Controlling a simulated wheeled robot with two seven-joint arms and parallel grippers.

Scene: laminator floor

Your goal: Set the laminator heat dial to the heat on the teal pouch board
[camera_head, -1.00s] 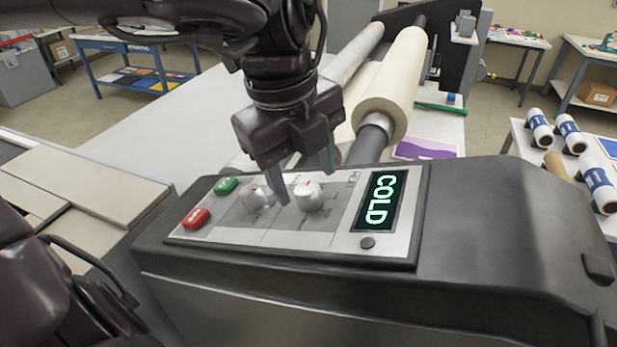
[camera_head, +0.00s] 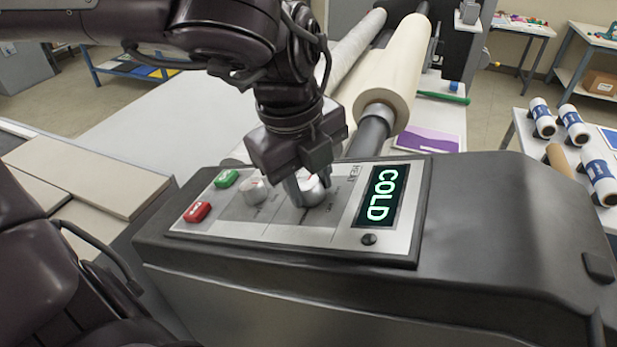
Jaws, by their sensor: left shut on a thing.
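The laminator's control panel (camera_head: 345,238) faces me, with a display (camera_head: 382,194) that reads COLD. The heat dial (camera_head: 312,193), a silver knob beside the word HEAT, sits left of the display. My left gripper (camera_head: 308,186) comes down from above and is shut on this dial, with its fingers on either side and partly hiding it. A second silver knob (camera_head: 253,190) stands free to the left. I cannot make out a teal pouch board in this view. My right gripper is not in view.
A green button (camera_head: 227,178) and a red button (camera_head: 197,212) sit at the panel's left end, and a small black button (camera_head: 369,239) below the display. A cream film roll (camera_head: 393,75) lies behind the panel. Flat boards (camera_head: 95,175) lie at left.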

